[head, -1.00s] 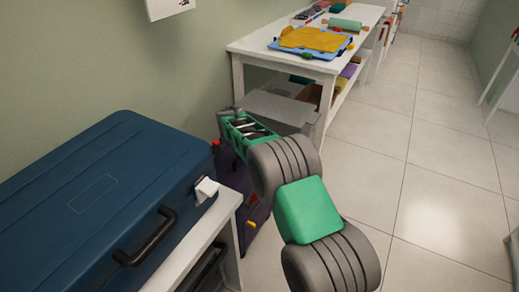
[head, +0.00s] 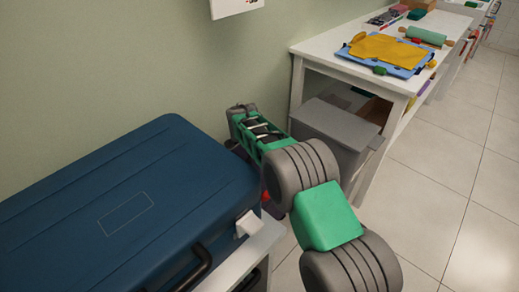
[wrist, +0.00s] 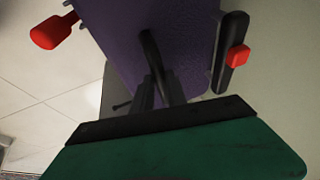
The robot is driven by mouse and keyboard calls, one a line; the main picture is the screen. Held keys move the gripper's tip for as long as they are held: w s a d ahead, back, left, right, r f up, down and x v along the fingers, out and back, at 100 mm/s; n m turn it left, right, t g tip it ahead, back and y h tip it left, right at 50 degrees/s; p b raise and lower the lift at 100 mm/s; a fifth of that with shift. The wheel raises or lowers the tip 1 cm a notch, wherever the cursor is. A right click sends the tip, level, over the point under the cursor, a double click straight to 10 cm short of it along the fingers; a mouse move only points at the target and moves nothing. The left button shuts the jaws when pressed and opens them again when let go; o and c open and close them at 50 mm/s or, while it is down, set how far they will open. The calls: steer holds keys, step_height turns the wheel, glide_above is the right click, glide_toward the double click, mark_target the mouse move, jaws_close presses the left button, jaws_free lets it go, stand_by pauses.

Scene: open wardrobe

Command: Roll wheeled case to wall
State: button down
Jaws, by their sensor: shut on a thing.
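The purple wheeled case (wrist: 165,35) fills the upper middle of the wrist view, with a dark curved handle (wrist: 150,48) on its near face. My gripper (wrist: 160,92) is shut on this handle. Red parts show at the case's left and right sides. In the head view my arm and the blue case hide nearly all of the purple case, and its wheels cannot be made out. The pale green wall (head: 210,60) runs behind my gripper in the head view. I cannot tell whether the case touches it.
A large blue case (head: 120,215) lies on a white stand (head: 250,255) at left. A grey bin (head: 335,130) stands beyond my gripper, by a white table (head: 325,45) holding yellow cloth and a rolling pin. Tiled floor (head: 430,220) is clear at right.

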steer(key=shift+w+a+r, duration=0.15)
steer(key=shift+a+r, duration=0.05)
steer(key=shift+a, duration=0.15)
steer(key=c, duration=1.6)
jaws_free()
steer(key=shift+a+f, duration=0.1)
steer(key=shift+o, duration=1.4)
steer(key=shift+d, duration=0.25)
steer(key=d+p+v, duration=0.1)
steer(key=v, duration=0.6)
steer(key=shift+a+r, duration=0.3)
steer(key=shift+a, duration=0.25)
